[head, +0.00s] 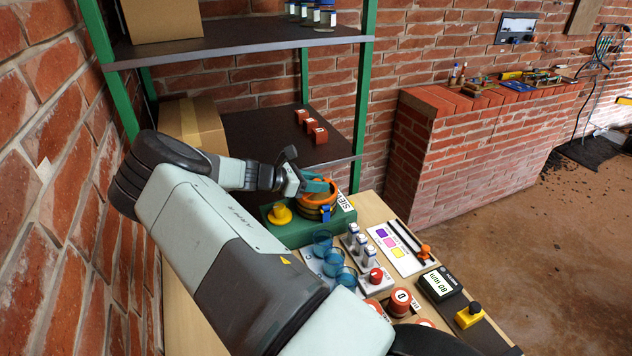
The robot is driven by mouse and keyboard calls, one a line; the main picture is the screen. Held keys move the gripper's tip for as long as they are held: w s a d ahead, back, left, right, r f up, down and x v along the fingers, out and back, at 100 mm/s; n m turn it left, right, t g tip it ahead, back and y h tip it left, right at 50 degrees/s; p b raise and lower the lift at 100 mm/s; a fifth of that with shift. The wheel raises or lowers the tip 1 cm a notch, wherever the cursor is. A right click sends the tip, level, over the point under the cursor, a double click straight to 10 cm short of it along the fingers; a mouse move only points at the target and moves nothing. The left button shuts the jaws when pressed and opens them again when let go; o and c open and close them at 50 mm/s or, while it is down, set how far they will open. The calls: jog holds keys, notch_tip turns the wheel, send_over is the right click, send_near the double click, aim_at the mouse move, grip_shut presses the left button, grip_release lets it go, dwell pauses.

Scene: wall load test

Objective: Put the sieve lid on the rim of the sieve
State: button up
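A green block (295,236) with a partly hidden white label starting "SIE" stands at the back of the bench. On it is a round stack with an orange ring-shaped top (304,201) and a darker brass-coloured lower part (312,213); it looks like the sieve. Whether the orange part is the sieve lid or part of the sieve, I cannot tell. My gripper (322,187) reaches in from the left, with teal fingers right at the orange part's upper side. Whether the fingers grip it is too small to tell. The orange part's far side is partly hidden by the gripper.
A yellow knob (279,214) stands on the green block's left. Blue cups (333,262), a rack of vials (356,240), red jars (399,301) and a black timer (438,284) crowd the bench in front. A green-posted shelf (280,135) stands behind; a brick wall is close on the left.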

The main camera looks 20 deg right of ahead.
jog(key=shift+o, duration=1.2)
jog(key=shift+r, duration=0.15)
jog(key=v, duration=1.1)
jog(key=shift+a+r, duration=0.15)
jog(key=shift+a, duration=0.2)
jog(key=s+r+m+y, duration=1.05)
jog(key=s+r, duration=0.55)
jog(key=r, duration=0.3)
jog(key=s+a+r+m+t+y, duration=0.1)
jog(key=s+a+r+m+t, duration=0.1)
jog(key=s, duration=0.8)
jog(key=s+a+r+m+t+y, duration=0.2)
jog(key=s+a+r+m+t, duration=0.1)
jog(key=s, duration=0.8)
notch_tip(320, 180, up, 2)
jog(key=shift+a+r+m+t, duration=0.15)
jog(key=shift+a+m+t, duration=0.15)
jog(key=shift+a+m, duration=0.65)
